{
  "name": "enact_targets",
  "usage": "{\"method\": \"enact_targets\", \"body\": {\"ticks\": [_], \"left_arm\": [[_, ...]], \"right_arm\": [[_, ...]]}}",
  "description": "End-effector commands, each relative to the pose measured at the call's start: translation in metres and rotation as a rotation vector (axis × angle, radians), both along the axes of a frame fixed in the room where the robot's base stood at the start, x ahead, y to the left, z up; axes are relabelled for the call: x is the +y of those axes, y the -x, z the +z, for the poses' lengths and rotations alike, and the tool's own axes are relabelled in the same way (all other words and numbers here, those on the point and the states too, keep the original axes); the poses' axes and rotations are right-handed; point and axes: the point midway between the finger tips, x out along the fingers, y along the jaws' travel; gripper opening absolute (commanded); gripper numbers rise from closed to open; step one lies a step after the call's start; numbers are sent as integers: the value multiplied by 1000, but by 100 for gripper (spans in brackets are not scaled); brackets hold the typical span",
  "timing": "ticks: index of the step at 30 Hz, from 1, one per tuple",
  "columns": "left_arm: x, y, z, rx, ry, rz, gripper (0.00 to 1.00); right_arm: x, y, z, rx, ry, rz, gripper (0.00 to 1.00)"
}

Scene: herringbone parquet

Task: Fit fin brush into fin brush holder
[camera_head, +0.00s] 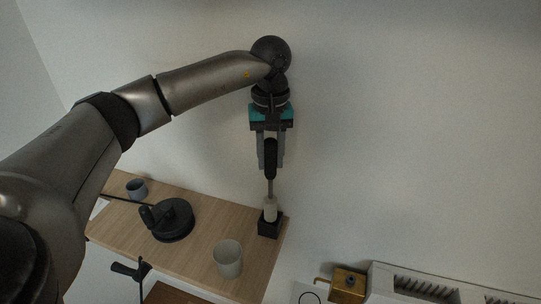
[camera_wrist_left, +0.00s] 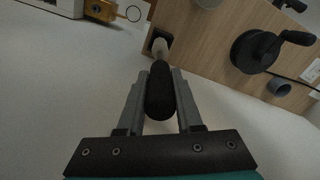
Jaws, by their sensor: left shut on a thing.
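The fin brush hangs upright with its dark handle (camera_head: 270,155) at the top, a thin shaft and a pale head (camera_head: 270,208) at the bottom. My left gripper (camera_head: 270,165) points down and is shut on the handle. The fin brush holder (camera_head: 269,226) is a small black block with an opening, standing at the right end of the wooden shelf. The brush head is at the holder's opening; its lower end is hidden, so I cannot tell how deep it sits. In the left wrist view the handle (camera_wrist_left: 160,92) lies between the fingers and the holder (camera_wrist_left: 151,38) is beyond. My right gripper is out of view.
The wooden shelf (camera_head: 205,257) also carries a grey-white cup (camera_head: 228,259), a round black object with a handle (camera_head: 174,220) and a blue-grey cup (camera_head: 137,189). A brass-coloured box (camera_head: 348,284) and a white radiator-like unit (camera_head: 440,288) stand at lower right. The wall is close behind.

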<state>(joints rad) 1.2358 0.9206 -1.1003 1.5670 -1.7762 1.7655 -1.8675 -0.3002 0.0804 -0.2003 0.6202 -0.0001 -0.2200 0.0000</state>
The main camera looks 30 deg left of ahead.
Motion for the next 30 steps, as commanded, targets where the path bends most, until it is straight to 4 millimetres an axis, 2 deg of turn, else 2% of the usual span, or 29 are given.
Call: {"method": "enact_targets", "body": {"ticks": [30], "left_arm": [[0, 0, -27, 1, -1, 0, 0]], "right_arm": [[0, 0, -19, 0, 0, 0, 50]]}}
